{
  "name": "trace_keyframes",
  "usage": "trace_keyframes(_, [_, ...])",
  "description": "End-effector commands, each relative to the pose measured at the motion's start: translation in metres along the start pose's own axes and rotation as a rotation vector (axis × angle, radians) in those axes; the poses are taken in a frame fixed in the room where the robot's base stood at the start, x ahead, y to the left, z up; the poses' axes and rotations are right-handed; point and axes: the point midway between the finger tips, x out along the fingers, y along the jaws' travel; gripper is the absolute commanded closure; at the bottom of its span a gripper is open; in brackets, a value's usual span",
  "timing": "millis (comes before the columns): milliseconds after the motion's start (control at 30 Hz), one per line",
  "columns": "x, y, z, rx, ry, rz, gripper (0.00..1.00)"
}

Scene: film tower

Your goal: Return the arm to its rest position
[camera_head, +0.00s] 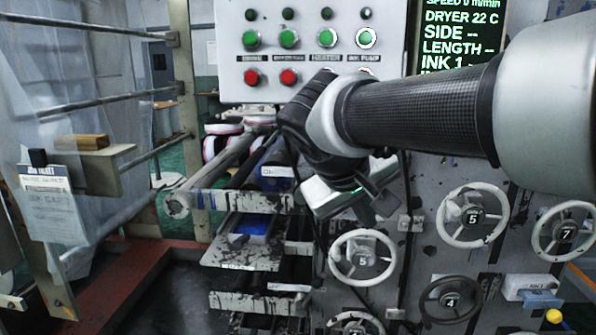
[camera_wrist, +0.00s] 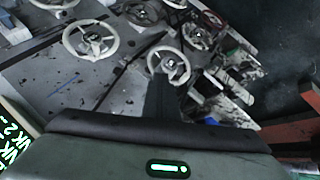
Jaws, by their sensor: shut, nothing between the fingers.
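My arm (camera_head: 420,112) reaches in from the right across the front of the machine panel, its wrist bent downward below the row of buttons. In the wrist view, the dark fingers of my gripper (camera_wrist: 166,84) show together, shut and empty, in front of a white handwheel (camera_wrist: 169,67). The hand's body covers the lower part of that view.
A control panel (camera_head: 268,60) with green and red buttons stands behind my wrist, beside a text screen (camera_head: 459,30). More handwheels (camera_head: 471,217) lie to the right. Ink-stained trays (camera_head: 243,256) and rollers are left of the gripper. A hanging tag (camera_head: 50,205) is far left.

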Motion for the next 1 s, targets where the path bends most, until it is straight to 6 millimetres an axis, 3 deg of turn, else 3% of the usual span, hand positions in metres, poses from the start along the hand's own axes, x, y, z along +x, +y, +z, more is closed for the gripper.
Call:
trace_keyframes(33, [0.002,0.006,0.036,0.051,-0.032,-0.061,1.0])
trace_keyframes(100, [0.002,0.002,0.075,0.102,-0.06,-0.141,1.0])
trace_keyframes(200, [0.0,-0.009,0.114,0.167,-0.076,-0.226,1.0])
trace_keyframes(500, [-0.006,-0.043,0.187,0.351,-0.061,-0.372,1.0])
trace_keyframes(567, [-0.006,-0.051,0.197,0.387,-0.049,-0.389,1.0])
trace_keyframes(1000, [-0.086,0.002,0.151,0.38,-0.051,-0.395,1.0])
